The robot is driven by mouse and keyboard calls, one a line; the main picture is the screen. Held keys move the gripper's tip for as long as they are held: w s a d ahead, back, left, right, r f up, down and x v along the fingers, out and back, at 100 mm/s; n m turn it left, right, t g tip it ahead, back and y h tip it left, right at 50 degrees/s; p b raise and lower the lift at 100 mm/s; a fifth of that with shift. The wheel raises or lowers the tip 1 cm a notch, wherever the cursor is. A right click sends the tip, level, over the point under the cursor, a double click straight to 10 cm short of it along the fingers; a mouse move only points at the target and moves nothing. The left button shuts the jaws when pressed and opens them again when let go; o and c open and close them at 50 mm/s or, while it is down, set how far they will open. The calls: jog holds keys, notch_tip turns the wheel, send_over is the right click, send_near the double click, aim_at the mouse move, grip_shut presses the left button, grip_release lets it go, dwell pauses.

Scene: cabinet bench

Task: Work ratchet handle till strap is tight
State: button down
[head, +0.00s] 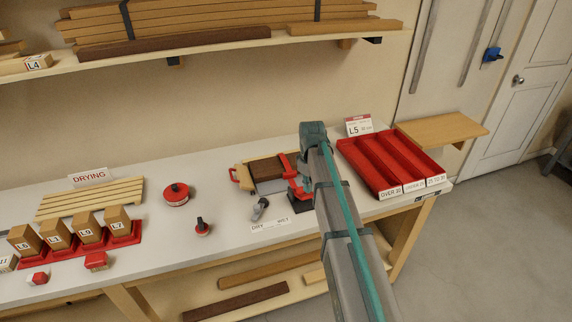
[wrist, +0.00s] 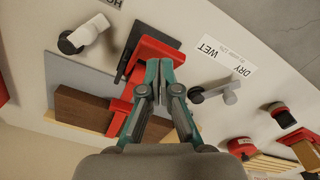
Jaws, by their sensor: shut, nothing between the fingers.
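A dark brown block (head: 266,168) lies on a grey plate at the middle of the bench. A red band (wrist: 119,106) crosses the block in the wrist view; I cannot tell how tight it is. A red fixture with a black plate (wrist: 152,50) stands beside the block; its red parts also show in the head view (head: 292,183). I cannot make out clearly which part is the ratchet handle. My gripper (wrist: 159,66) is shut and empty, its fingertips right at the red fixture. Whether they touch it is unclear. In the head view my arm hides much of this.
A grey lever switch (head: 260,209) stands in front, by the DRY/WET label (head: 270,225). A red divided tray (head: 376,165) is to the right. Left are a red round tin (head: 176,194), a red-black knob (head: 202,227) and several labelled blocks (head: 88,228).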

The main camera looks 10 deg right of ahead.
aim_at(308, 198)
jog(key=shift+f, duration=0.1)
dwell(0.3)
jog(key=shift+s+d+f+b, duration=0.15)
jog(key=shift+f+b, duration=0.45)
jog(key=shift+f, duration=0.65)
jog(key=shift+s+a+f+b, duration=0.15)
jog(key=shift+f+b, duration=0.4)
jog(key=shift+f, duration=0.75)
jog(key=shift+s+d+f+b, duration=0.15)
jog(key=shift+f+b, duration=0.45)
jog(key=shift+f, duration=0.65)
jog(key=shift+w+r+p, duration=0.25)
jog(key=shift+r+p, duration=0.9)
jog(key=shift+r, duration=0.8)
jog(key=shift+w+r+p, duration=0.2)
jog(key=shift+r+p, duration=0.95)
jog(key=shift+r, duration=0.75)
jog(key=shift+r+p, duration=0.65)
jog(key=shift+r, duration=1.9)
